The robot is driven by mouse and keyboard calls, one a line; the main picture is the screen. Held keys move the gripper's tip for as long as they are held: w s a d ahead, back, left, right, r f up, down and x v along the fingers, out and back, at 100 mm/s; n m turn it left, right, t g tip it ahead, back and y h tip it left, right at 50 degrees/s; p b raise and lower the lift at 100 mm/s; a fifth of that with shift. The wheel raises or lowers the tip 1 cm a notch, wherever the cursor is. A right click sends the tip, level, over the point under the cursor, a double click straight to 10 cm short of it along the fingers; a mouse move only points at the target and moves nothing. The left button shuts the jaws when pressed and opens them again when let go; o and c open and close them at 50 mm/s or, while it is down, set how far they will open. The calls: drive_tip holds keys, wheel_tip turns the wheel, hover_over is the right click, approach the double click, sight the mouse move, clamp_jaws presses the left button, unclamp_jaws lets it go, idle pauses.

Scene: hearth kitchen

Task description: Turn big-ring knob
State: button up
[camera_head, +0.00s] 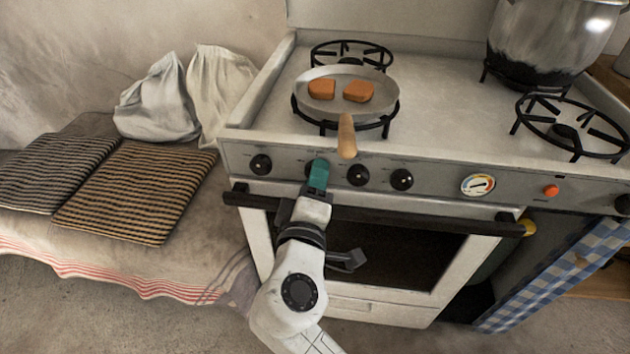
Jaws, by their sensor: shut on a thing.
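The stove's front panel (439,183) carries a row of black knobs. My gripper (318,172), with teal fingertips, is at the second knob from the left (311,165) and shut on it. The fingers cover most of this knob, so its pointer and angle are hidden. The leftmost knob (260,164), the third knob (358,175) and the fourth knob (402,180) are uncovered. I cannot read the marks that tell which burner each knob serves.
A pan (313,75) with two brown pieces sits on the front left burner, its wooden handle (347,137) overhanging the panel near my gripper. The oven door's dark handle bar (400,216) runs below. A large pot (545,45) stands at the back right.

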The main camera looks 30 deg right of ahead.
drive_tip(key=o, duration=1.1)
drive_tip(key=shift+c, duration=0.2)
drive_tip(key=p+v, duration=0.1)
drive_tip(key=v, duration=0.9)
drive_tip(key=shift+s+a, duration=0.2)
drive_tip(key=shift+s, duration=0.15)
